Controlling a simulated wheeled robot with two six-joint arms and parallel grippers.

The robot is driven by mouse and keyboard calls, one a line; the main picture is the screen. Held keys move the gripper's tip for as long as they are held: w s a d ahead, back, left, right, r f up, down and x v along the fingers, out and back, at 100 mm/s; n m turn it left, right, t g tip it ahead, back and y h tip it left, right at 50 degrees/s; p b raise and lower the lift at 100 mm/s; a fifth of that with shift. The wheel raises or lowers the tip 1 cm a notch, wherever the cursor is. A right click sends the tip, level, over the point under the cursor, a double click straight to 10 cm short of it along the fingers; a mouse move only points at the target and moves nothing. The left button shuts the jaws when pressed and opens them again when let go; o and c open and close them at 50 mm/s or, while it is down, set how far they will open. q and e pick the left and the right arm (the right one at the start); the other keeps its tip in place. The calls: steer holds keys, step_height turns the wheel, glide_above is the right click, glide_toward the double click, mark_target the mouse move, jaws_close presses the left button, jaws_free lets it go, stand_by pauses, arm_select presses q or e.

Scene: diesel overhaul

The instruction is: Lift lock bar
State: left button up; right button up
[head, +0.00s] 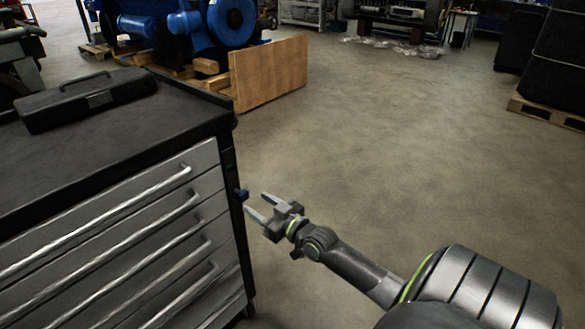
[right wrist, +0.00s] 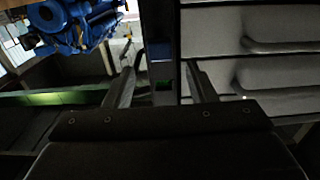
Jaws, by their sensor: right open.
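The lock bar (head: 236,205) appears to be the dark upright strip at the right front edge of the grey drawer cabinet (head: 130,215). My left gripper is not in view.
A black case (head: 85,98) lies on the cabinet's dark top. Several long drawer handles (head: 100,215) stick out of the front. A wooden board (head: 270,73) and a blue engine (head: 205,20) stand behind.

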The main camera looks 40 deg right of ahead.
arm_select(q)
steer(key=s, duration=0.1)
steer(key=p, duration=0.1)
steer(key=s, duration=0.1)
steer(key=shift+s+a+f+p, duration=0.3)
steer(key=shift+p, duration=0.1)
arm_select(e)
steer(key=s+d, duration=0.1)
steer(key=s, duration=1)
steer(key=shift+s, duration=0.4)
